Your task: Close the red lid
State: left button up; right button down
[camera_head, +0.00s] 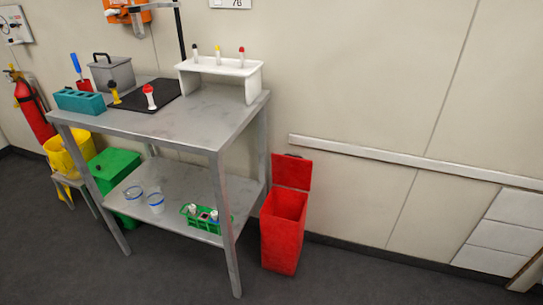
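A red bin (283,232) stands on the floor just right of the metal table, against the wall. Its red lid (292,172) is open, standing upright at the back edge near the wall. The bin's top opening faces up and shows a dark red inside. Neither of my grippers shows in the head view.
A metal table (215,124) with a lower shelf stands left of the bin, its front right leg close to it. On top are a white rack (222,67), a grey box and a teal block. A green bin (113,172) stands at left. Floor in front is clear.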

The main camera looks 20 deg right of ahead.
aim_at(293, 171)
jog(key=i+l+u, duration=0.4)
jog(key=l+u, duration=0.2)
jog(key=l, duration=0.15)
jog(key=i+l, duration=0.15)
jog(key=l, duration=0.25)
jog(key=i+l+u, duration=0.1)
jog(key=l, duration=0.3)
jog(key=i+l, duration=0.15)
jog(key=l, duration=0.25)
jog(key=i+l+u, duration=0.1)
jog(key=l, duration=0.3)
jog(key=i+l, duration=0.15)
jog(key=l, duration=0.25)
